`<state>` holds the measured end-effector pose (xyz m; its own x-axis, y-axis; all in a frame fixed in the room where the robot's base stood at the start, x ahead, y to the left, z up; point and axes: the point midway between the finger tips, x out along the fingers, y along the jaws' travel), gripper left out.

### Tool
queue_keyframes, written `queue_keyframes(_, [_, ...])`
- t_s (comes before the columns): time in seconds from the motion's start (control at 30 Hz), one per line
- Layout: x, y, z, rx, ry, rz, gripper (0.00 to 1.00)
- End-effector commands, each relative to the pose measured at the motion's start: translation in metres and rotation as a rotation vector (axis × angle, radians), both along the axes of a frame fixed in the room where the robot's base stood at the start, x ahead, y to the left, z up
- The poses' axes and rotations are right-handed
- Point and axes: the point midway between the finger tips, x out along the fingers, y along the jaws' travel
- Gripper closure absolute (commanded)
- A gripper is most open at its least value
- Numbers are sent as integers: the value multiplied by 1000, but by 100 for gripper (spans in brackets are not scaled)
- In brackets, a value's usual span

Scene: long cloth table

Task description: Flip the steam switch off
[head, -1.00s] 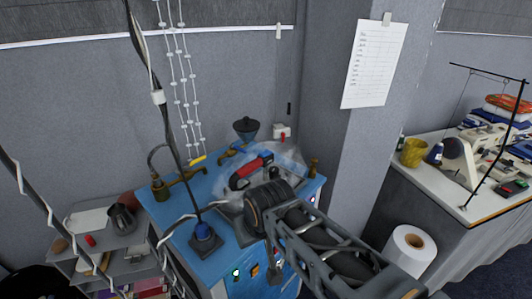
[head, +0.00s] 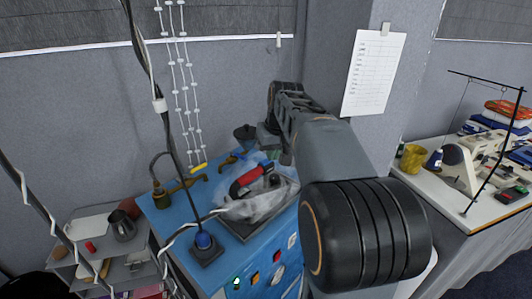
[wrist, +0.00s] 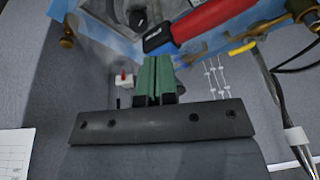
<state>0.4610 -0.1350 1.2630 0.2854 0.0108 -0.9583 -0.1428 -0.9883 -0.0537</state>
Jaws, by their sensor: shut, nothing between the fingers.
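A small white box with a red lever (wrist: 124,79) shows in the wrist view, just left of my fingers and apart from them in the picture. It looks like a wall switch; I cannot read any label. In the head view my arm hides it. My gripper (wrist: 154,60) has two green fingers pressed together, with nothing between them. In the head view the gripper (head: 269,142) is at the back right of the blue steam station (head: 178,220), near the wall; its fingertips are hard to make out. Small coloured controls (head: 255,277) sit on the station's front.
A red-handled iron (head: 250,180) in clear plastic lies on the station. A dark funnel (head: 245,134) and brass taps (head: 182,184) stand at its back. A hanging cable (head: 152,80) and beaded chains (head: 184,85) are to the left. A wall column with a paper sheet (head: 373,73) is to the right.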

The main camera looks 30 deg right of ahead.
Motion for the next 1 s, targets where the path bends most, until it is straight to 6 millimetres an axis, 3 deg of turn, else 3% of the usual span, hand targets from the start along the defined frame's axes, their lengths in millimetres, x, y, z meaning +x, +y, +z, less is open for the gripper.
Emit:
queue_keyframes(0.1, [19, -21, 28, 6, -3, 62, 100])
queue_keyframes(0.23, [28, -32, 56, 6, -11, 156, 100])
queue_keyframes(0.5, [21, -22, 111, -18, -37, 382, 100])
queue_keyframes(0.7, [12, -16, 110, -8, -4, 477, 100])
queue_keyframes(1.0, [13, -17, 110, -11, -5, 484, 100])
